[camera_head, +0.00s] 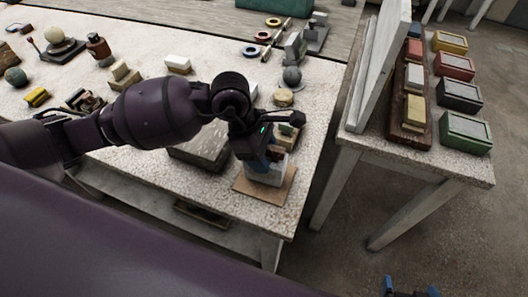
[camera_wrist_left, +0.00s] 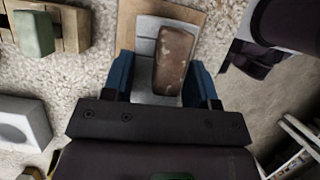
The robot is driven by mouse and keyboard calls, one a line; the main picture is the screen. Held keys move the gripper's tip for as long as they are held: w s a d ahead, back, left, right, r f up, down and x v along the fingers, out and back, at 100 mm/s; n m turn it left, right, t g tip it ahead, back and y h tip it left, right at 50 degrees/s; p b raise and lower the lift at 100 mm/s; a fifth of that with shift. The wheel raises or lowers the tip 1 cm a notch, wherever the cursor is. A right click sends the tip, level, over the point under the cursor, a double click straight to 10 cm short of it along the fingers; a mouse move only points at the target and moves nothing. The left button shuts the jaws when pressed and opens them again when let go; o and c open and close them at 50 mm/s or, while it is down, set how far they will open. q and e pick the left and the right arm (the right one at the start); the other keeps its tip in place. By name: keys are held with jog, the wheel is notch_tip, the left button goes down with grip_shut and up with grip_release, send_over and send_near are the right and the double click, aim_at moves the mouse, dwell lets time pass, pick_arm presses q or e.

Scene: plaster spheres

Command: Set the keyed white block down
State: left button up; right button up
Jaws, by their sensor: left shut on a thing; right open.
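My left gripper (camera_head: 262,160) is shut on a white block (camera_head: 268,174) over a thin brown board (camera_head: 244,186) at the table's near right corner. In the left wrist view the gripper's blue fingers (camera_wrist_left: 160,85) stand on both sides of the pale block (camera_wrist_left: 145,48), above the board (camera_wrist_left: 126,24).
A grey slab (camera_head: 196,150) lies left of the board. A pale block with a round hollow (camera_wrist_left: 20,122) and a green block (camera_wrist_left: 34,34) in a wooden holder lie nearby. The table edge is close on the right. A side table (camera_head: 400,160) carries several coloured boxes.

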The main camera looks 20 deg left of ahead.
pick_arm(q)
jog(key=shift+f, duration=0.45)
pick_arm(e)
jog(key=shift+w+f, duration=0.15)
jog(key=shift+w, duration=0.25)
pick_arm(q)
jog(key=shift+f+b, duration=0.2)
jog(key=shift+b, duration=0.2)
pick_arm(e)
jog(key=shift+s+f, duration=0.1)
jog(key=shift+f, duration=0.1)
pick_arm(q)
jog(key=o, duration=1.2)
jog(key=shift+o, duration=0.2)
pick_arm(e)
jog(key=shift+s+f, duration=0.2)
jog(key=shift+s, duration=0.25)
jog(key=shift+w, duration=0.2)
